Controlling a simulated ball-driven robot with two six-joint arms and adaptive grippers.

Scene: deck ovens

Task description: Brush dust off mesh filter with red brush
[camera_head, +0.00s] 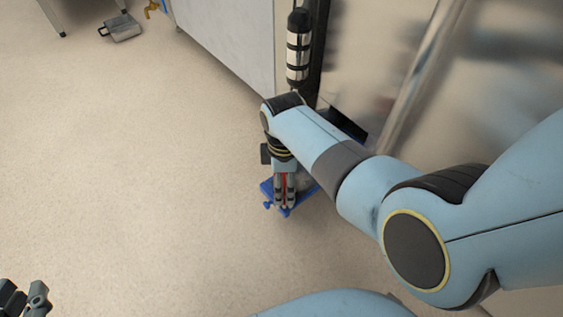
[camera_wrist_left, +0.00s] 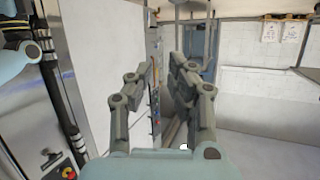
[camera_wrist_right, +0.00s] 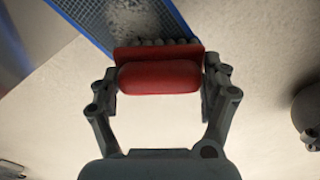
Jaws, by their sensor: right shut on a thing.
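The red brush (camera_wrist_right: 160,77) is between the fingers of my right gripper (camera_wrist_right: 158,85), which is shut on its handle. Its grey bristles (camera_wrist_right: 155,42) point to the top of the right wrist view. There the blue-framed mesh filter (camera_wrist_right: 92,14) lies beyond, and the bristles overlap its near end; I cannot tell whether they touch. In the head view my right gripper (camera_head: 284,190) points down over the blue filter (camera_head: 267,187), hiding most of it. My left gripper (camera_head: 25,298) is at the bottom left, far from both; in the left wrist view (camera_wrist_left: 160,85) it is open and empty.
Steel equipment fronts (camera_head: 235,35) stand along the back and right. A black and silver cylinder (camera_head: 298,48) stands upright beyond my right gripper. A grey metal object (camera_head: 122,28) lies on the floor at the top left. The beige floor (camera_head: 130,160) at left is clear.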

